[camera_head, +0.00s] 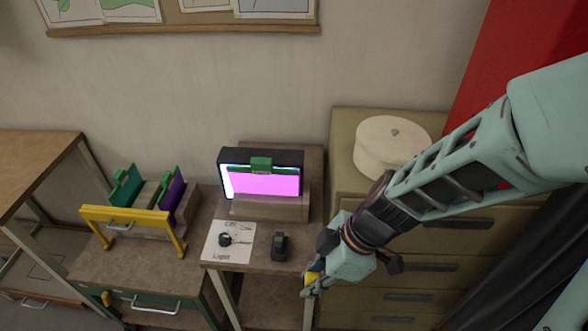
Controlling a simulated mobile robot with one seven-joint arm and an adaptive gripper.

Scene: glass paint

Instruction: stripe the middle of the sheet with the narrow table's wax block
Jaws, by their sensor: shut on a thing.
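A bright magenta sheet (264,184) with a green clip on its top edge stands upright in a dark, lit frame (291,156). The frame stands at the back of the narrow table (262,264). My gripper (310,287) is low, just off the narrow table's right front edge and apart from the sheet. It is shut on a small yellow thing (313,278), mostly hidden by the fingers. I cannot tell its full shape. A small dark block or holder (279,247) sits on the narrow table, left of my gripper.
A white paper (228,252) with a dark knob lies on the narrow table. At left, a rack with a yellow bar (133,216) holds teal and purple sheets. A beige drawer cabinet (345,134) with a round white box (390,146) stands at right, close to my arm.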

